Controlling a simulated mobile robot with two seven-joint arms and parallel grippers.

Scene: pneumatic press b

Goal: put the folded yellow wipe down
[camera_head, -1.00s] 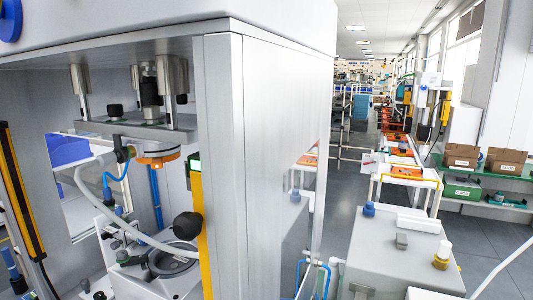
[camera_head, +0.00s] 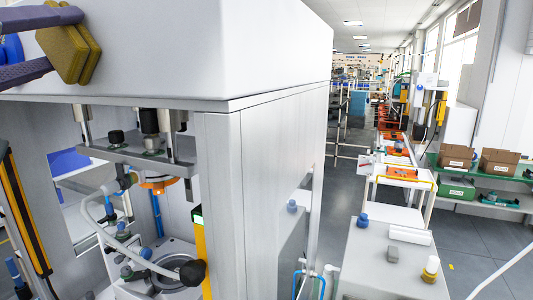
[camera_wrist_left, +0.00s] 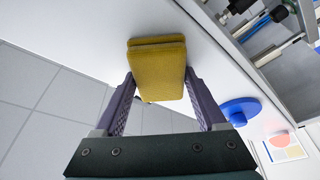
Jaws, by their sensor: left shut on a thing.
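The folded yellow wipe (camera_head: 78,48) is at the top left of the head view, in front of the white upper housing of the press (camera_head: 200,45). My left gripper (camera_head: 58,42) is shut on it, one purple finger on each side. In the left wrist view the wipe (camera_wrist_left: 157,68) sits between the fingertips of my left gripper (camera_wrist_left: 158,90), against a white surface behind. Whether the wipe touches that surface cannot be told. My right gripper is not in view.
A blue round knob (camera_wrist_left: 240,108) is close to the right finger in the left wrist view. Below the housing is the open press bay with an orange-ringed tool (camera_head: 158,185) and a hose. A grey cabinet (camera_head: 385,262) stands at right, with shelves of boxes beyond.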

